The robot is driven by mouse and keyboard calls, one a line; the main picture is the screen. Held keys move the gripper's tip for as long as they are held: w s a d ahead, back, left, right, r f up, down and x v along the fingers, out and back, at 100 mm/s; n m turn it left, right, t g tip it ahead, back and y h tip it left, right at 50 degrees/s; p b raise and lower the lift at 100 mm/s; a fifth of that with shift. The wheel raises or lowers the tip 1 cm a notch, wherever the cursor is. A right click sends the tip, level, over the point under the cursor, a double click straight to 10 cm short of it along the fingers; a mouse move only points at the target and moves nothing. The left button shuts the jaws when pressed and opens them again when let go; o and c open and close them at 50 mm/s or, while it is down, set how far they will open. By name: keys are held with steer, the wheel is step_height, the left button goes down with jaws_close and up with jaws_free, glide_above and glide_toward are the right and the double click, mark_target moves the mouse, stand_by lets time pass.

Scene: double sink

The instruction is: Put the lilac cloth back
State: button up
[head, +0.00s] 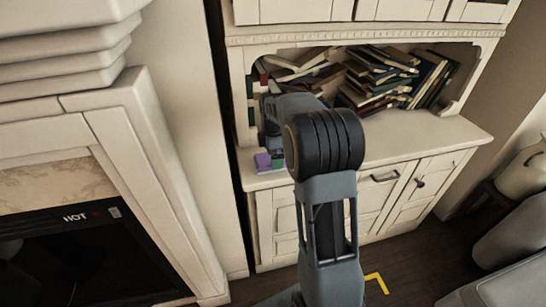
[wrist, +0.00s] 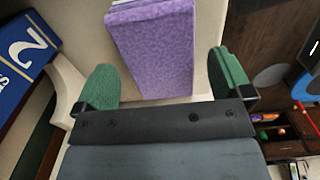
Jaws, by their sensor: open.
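The lilac cloth (head: 262,161) is a small folded purple block at the left front corner of the cabinet's counter. In the wrist view it is a mottled purple slab (wrist: 155,45) with a pale edge at its top. My gripper (wrist: 161,62) is open, with a green-padded finger on either side of the cloth's near end. Gaps show between the cloth and both fingers there; contact is not clear. In the head view my arm hides most of the gripper, and only a bit of green finger shows beside the cloth.
The cream cabinet counter (head: 425,140) is clear to the right. Piled books (head: 385,75) fill the shelf behind. A blue book spine (wrist: 24,55) is close on the left in the wrist view. A fireplace surround (head: 150,170) stands left of the cabinet.

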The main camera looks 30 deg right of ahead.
step_height(320, 180, up, 10)
steer(key=p, duration=0.2)
steer(key=s+a+f+m+t, duration=0.1)
steer(key=s+a+f+m, duration=0.1)
steer(key=s+a+m, duration=0.3)
steer(key=s+a+f+m+t, duration=0.2)
steer(key=s+a+m, duration=0.4)
steer(key=s+m, duration=0.5)
steer(key=s+f, duration=0.1)
steer(key=s, duration=0.4)
steer(key=shift+s, duration=0.35)
steer(key=shift+a, duration=0.1)
step_height(320, 180, up, 12)
steer(key=p, duration=1)
steer(key=shift+a+n+t, duration=0.3)
steer(key=shift+a, duration=0.1)
